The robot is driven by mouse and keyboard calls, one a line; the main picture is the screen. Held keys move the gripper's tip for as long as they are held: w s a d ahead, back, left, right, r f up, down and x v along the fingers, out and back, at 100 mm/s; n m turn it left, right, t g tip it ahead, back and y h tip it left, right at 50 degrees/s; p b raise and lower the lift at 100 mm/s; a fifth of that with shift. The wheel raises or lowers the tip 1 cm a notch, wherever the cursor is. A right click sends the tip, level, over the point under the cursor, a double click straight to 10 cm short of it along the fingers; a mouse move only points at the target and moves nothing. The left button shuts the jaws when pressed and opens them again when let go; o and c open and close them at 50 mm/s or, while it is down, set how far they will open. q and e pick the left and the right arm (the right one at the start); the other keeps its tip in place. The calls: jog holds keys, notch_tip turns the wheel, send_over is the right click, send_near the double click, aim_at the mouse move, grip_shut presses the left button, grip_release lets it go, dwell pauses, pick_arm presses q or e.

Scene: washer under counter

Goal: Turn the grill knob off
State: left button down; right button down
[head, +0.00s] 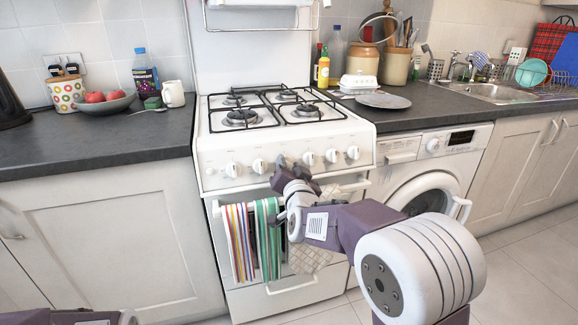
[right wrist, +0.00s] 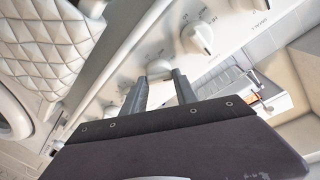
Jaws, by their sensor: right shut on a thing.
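The white cooker (head: 285,140) has a row of white knobs along its front panel. My right gripper (head: 282,164) is at the middle of this row and hides most of the knob there. In the right wrist view, its two grey fingers (right wrist: 161,84) are shut on a white knob (right wrist: 158,68), one on each side. Another knob (right wrist: 196,38) is beside it, apart from the fingers. The printed labels are too small and tilted to read, so I cannot tell which knob is the grill's. My left gripper is out of view.
Striped towels (head: 252,238) hang from the oven handle, just below and left of my right gripper. A quilted mitt (right wrist: 45,48) hangs close by. A washing machine (head: 425,170) stands right of the cooker. The hob's burners are empty.

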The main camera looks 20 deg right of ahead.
jog(key=m+p, duration=0.1)
jog(key=m, duration=0.2)
jog(key=m+g+h+p, duration=0.1)
jog(key=m, duration=0.2)
jog(key=shift+r+g, duration=0.1)
jog(key=shift+g, duration=0.2)
jog(key=m+g+p, duration=0.1)
jog(key=m+p, duration=0.1)
jog(key=m, duration=0.4)
jog(key=shift+h, duration=0.4)
jog(key=c, duration=0.9)
grip_release()
jog(key=shift+m, duration=0.3)
jog(key=shift+c, duration=0.2)
